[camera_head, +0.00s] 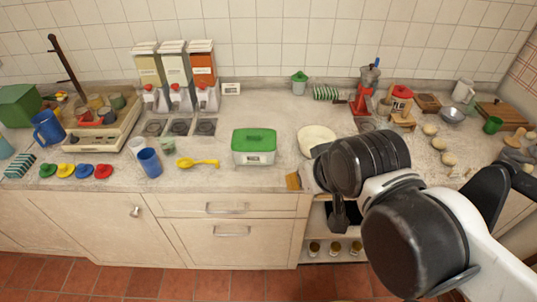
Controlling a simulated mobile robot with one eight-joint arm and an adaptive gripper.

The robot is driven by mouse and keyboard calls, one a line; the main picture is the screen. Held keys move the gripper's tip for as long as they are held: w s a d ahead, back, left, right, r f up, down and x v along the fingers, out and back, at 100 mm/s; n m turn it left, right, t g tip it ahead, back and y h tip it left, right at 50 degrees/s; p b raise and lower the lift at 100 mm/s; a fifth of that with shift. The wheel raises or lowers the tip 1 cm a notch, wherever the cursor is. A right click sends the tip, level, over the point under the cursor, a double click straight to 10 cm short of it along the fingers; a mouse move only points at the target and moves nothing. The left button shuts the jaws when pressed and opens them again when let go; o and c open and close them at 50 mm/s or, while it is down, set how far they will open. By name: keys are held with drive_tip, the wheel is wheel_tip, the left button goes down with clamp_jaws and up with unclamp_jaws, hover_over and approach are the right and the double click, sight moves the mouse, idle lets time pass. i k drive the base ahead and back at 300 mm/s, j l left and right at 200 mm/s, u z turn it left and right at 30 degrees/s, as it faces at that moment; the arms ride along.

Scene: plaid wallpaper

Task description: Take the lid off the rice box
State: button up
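A white box (254,158) with a green lid (254,138) stands on the counter near its front edge; it looks like the rice box, though its label is too small to read. The lid sits on the box and closes it. My gripper (338,224) is to the right of the box, apart from it, low in front of the counter edge. Its dark fingers point down and are partly hidden by my arm, so I cannot tell whether they are open.
A yellow scoop (199,163) and a blue cup (150,162) lie left of the box. A pale plate (316,138) is to its right. Three dispensers (174,70) stand behind on the left. The counter (262,108) behind the box is mostly clear.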

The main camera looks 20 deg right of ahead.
sight(243, 140)
drive_tip(key=i+l+z, duration=0.2)
drive_tip(key=i+z, duration=0.55)
drive_tip(key=i, duration=0.15)
